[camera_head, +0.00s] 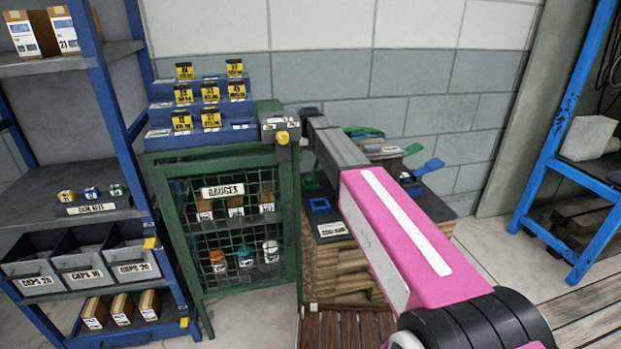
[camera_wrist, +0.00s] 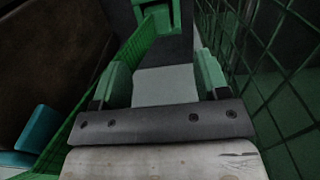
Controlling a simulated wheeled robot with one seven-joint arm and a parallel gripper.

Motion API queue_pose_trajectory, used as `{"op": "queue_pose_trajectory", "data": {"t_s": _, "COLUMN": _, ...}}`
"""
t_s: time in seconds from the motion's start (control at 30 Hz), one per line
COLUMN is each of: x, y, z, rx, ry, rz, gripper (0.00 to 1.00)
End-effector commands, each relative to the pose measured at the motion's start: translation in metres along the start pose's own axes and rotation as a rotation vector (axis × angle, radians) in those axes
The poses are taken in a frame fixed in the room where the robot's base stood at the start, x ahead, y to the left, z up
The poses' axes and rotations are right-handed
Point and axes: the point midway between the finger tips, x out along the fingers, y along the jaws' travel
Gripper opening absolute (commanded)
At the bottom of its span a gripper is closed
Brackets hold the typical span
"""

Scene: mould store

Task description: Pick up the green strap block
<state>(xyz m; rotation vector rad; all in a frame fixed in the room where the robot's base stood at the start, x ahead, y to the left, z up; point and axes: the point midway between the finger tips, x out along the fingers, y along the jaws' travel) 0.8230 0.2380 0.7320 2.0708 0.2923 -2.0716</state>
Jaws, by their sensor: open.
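In the wrist view my gripper (camera_wrist: 162,77) is open, with its two green-faced fingers apart and only a pale grey surface showing between them. A green block-like piece with a dark notch (camera_wrist: 156,14) shows beyond the fingertips at the top edge, partly cut off; I cannot tell surely that it is the strap block. In the head view a small green piece (camera_head: 312,180) stands on the stacked crate top, left of my pink arm, and is partly hidden. My gripper cannot be made out in the head view.
A green mesh gauge cabinet (camera_head: 297,222) stands close left of my arm, and mesh shows on both sides in the wrist view. A blue square frame (camera_head: 319,205) lies on the crate top. Shelves stand at left, a blue rack (camera_head: 567,140) at right.

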Motion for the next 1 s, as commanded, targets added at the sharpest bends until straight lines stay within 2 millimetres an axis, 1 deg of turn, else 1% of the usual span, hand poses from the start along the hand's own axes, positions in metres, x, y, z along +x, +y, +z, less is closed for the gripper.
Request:
{"op": "queue_pose_trajectory", "data": {"t_s": 0.17, "x": 0.007, "y": 0.0, "z": 0.001, "rx": 0.0, "ry": -0.001, "rz": 0.0, "gripper": 0.68}}
{"op": "queue_pose_trajectory", "data": {"t_s": 0.27, "x": 0.018, "y": 0.0, "z": 0.001, "rx": 0.0, "ry": -0.001, "rz": 0.0, "gripper": 0.68}}
{"op": "queue_pose_trajectory", "data": {"t_s": 0.4, "x": 0.04, "y": 0.0, "z": 0.001, "rx": 0.0, "ry": -0.002, "rz": 0.0, "gripper": 0.68}}
{"op": "queue_pose_trajectory", "data": {"t_s": 0.5, "x": 0.052, "y": 0.0, "z": 0.001, "rx": 0.0, "ry": 0.0, "rz": 0.0, "gripper": 0.68}}
{"op": "queue_pose_trajectory", "data": {"t_s": 0.67, "x": 0.061, "y": 0.001, "z": 0.001, "rx": 0.0, "ry": 0.0, "rz": 0.0, "gripper": 0.68}}
{"op": "queue_pose_trajectory", "data": {"t_s": 0.77, "x": 0.069, "y": 0.001, "z": 0.003, "rx": 0.0, "ry": -0.001, "rz": 0.0, "gripper": 0.68}}
{"op": "queue_pose_trajectory", "data": {"t_s": 1.0, "x": 0.102, "y": 0.001, "z": 0.005, "rx": 0.0, "ry": -0.001, "rz": 0.0, "gripper": 0.68}}
